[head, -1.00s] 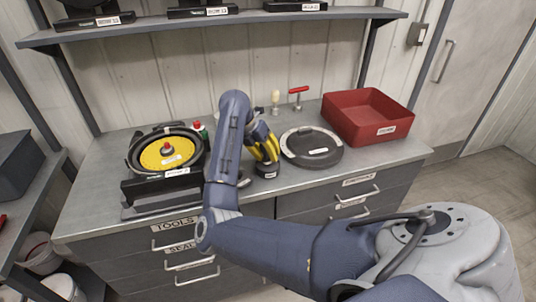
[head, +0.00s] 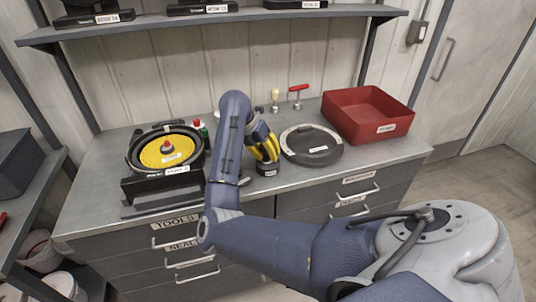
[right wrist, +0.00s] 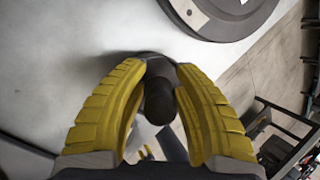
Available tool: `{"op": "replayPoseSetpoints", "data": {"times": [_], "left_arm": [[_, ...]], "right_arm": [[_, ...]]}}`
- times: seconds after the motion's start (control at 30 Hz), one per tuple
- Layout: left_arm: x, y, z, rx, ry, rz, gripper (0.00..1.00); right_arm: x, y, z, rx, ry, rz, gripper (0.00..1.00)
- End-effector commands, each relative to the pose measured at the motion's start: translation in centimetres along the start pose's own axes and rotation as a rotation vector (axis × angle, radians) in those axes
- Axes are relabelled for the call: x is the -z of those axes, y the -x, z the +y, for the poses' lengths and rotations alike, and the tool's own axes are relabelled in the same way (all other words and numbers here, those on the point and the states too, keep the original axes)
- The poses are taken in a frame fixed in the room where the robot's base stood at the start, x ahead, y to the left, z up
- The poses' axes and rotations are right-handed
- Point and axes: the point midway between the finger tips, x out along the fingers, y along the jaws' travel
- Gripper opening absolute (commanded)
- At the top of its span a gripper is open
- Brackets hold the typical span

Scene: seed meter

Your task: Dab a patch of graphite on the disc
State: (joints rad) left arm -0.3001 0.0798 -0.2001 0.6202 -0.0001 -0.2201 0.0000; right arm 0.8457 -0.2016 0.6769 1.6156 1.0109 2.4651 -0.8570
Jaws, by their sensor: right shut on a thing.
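The yellow disc (head: 165,152) with a red knob sits tilted in a black round housing on a dark stand, at the left of the bench. My right gripper (head: 268,153), with yellow fingers, points down at the middle of the bench, right of the disc. Its fingers (right wrist: 159,85) close around a black cylindrical handle (right wrist: 158,102) in the right wrist view. A small dark pot (head: 266,170) with a white label is directly under the fingers on the bench. Whether the handle's lower end is inside the pot is hidden. My left gripper is not in view.
A dark round cover (head: 312,147) with a pale rim lies right of my gripper. A red bin (head: 366,117) stands at the back right. A red T-handled tool (head: 298,92), a cream-handled tool (head: 275,96) and a small red-capped bottle (head: 199,127) stand behind.

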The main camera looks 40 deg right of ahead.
Motion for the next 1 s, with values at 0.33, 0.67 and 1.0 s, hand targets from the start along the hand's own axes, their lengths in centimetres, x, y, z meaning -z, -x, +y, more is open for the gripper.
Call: {"op": "replayPoseSetpoints", "data": {"times": [0.33,0.67,1.0], "left_arm": [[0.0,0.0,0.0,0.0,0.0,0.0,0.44],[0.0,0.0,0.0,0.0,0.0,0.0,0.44],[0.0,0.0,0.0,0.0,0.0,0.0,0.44]], "right_arm": [[0.0,0.2,-0.1,-0.001,0.0,0.001,0.01],[-0.6,2.2,-0.8,-0.002,0.0,0.001,0.01],[-1.3,4.3,-1.5,-0.002,0.0,0.0,0.01]]}}
